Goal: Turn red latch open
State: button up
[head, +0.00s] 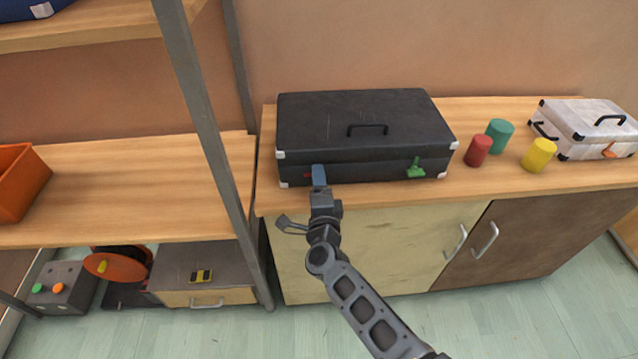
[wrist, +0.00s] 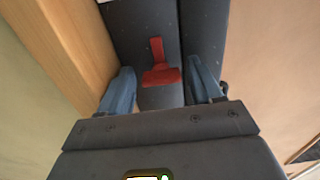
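A black case (head: 365,133) with white corners lies shut on the wooden cabinet top. The red latch (head: 309,176) is on its front face at the left, mostly hidden behind my gripper in the head view. In the wrist view the red latch (wrist: 161,68) lies ahead, between my gripper's two blue fingers. My gripper (wrist: 158,85) is open at the case front, with a gap between each finger and the latch. It also shows in the head view (head: 318,174). A green latch (head: 415,168) is on the case front at the right.
Red (head: 478,150), green (head: 499,135) and yellow (head: 539,154) cylinders stand right of the black case. A white case (head: 588,125) is farther right. A grey shelf post (head: 205,120) rises left of my arm. Cabinet top is bare along the front edge.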

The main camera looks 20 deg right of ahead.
jog(key=shift+o, duration=0.5)
jog(key=shift+s, duration=0.15)
jog(key=p+v, duration=0.1)
jog(key=v, duration=0.6)
jog(key=shift+s, duration=0.25)
